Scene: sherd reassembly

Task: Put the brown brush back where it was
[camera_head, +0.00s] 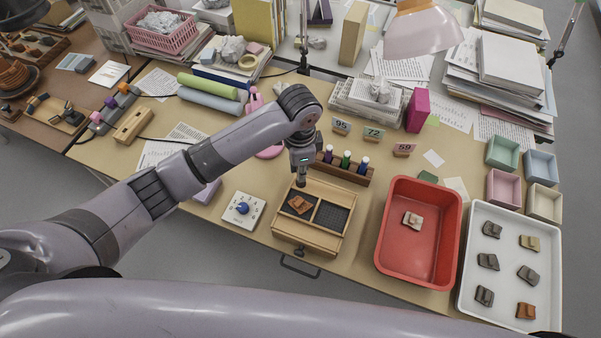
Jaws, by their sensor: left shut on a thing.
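My left gripper (302,178) points down over the back edge of a wooden box (291,233). It is shut on a small, thin thing that looks like the brown brush; the arm and fingers hide most of it. The box has two dark, mesh-floored compartments. An orange-brown sherd (299,204) lies in the left compartment, and the right one looks empty. A wooden rack (362,178) with several small bottles stands just behind the box, to the right of the gripper. My right gripper is not in view.
A red tub (384,262) holding a pale sherd (412,220) stands right of the box. A white tray (508,217) with several sherds lies farther right. A white dial box (236,221) is at the left. Number cards (373,133) stand behind the rack.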

